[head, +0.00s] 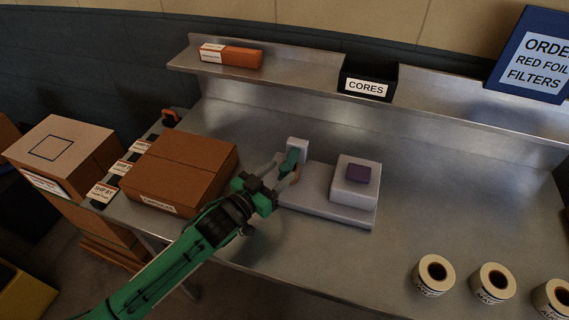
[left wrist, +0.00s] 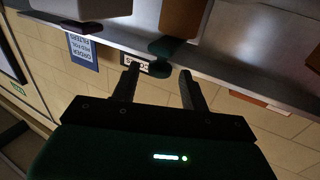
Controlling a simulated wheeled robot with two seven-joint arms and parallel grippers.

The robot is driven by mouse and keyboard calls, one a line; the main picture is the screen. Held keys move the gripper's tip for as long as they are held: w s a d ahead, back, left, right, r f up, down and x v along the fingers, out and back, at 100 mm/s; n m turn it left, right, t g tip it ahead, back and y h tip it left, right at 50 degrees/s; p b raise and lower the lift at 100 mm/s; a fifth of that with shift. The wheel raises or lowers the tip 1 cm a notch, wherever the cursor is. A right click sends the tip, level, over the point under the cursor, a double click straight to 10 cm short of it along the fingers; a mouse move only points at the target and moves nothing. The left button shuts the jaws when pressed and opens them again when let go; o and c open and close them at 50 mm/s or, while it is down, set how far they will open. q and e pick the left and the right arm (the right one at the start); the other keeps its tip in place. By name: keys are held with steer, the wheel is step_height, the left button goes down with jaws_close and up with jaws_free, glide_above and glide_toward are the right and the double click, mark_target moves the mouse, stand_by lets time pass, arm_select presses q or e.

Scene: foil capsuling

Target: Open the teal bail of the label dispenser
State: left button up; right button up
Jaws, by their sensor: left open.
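The label dispenser has a pale grey base plate (head: 318,200) on the steel bench, with a white block bearing a purple pad (head: 358,174) at its right. At its left stands a pale post (head: 298,145), with the teal bail (head: 289,163) against it, tilted. My left gripper (head: 284,175) is open at the dispenser's left end, close to the bail; its fingers partly cover that area. In the left wrist view, the teal bail (left wrist: 166,47) shows around and just beyond the gap between the fingertips (left wrist: 159,70). I cannot tell whether they touch. My right gripper is not in view.
A brown carton (head: 180,165) lies left of my gripper. The black CORES bin (head: 368,82) and an orange-white box (head: 231,54) stand on the rear shelf. Several label rolls (head: 435,272) stand at front right. The bench right of the dispenser is clear.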

mark_target(290, 158)
arm_select(q)
steer(key=shift+x, duration=1.05)
steer(key=shift+w+d, duration=0.25)
steer(key=shift+w, duration=0.05)
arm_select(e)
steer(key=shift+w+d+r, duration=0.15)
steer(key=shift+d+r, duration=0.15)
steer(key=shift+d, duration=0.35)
arm_select(q)
steer(key=shift+c, duration=0.5)
